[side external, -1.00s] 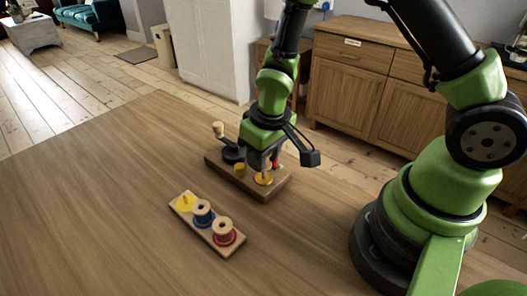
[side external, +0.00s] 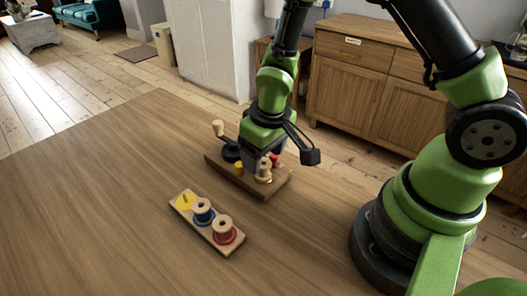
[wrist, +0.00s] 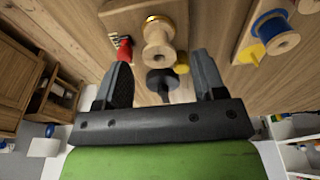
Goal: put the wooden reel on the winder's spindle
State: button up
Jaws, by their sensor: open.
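The wooden reel (side external: 264,173) stands upright on the gold disc of the winder (side external: 270,190), apparently on its spindle, which the reel hides. In the wrist view the reel (wrist: 158,36) sits over the gold disc on the winder's board (wrist: 118,20). My gripper (side external: 262,163) is right at the reel in the side view. In the wrist view my gripper (wrist: 161,58) is open, one finger to either side of the reel, with gaps between fingers and reel.
A rack (side external: 231,248) in front of the winder holds a reel on a blue base (side external: 203,211), a reel on a red base (side external: 224,230) and an empty yellow place with a peg (side external: 184,202). The winder has a wooden crank knob (side external: 218,128). The tabletop to the left is clear.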

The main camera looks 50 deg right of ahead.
notch_tip(320, 180, up, 7)
dwell(0.8)
dwell(0.5)
jog(key=s+r+m+t+y, duration=0.2)
jog(key=s+r+t, duration=0.3)
jog(key=s+r, duration=0.9)
notch_tip(320, 180, up, 3)
jog(key=shift+d+f+m, duration=0.1)
jog(key=shift+d+m, duration=0.2)
jog(key=shift+m, duration=0.6)
jog(key=shift+c, duration=0.2)
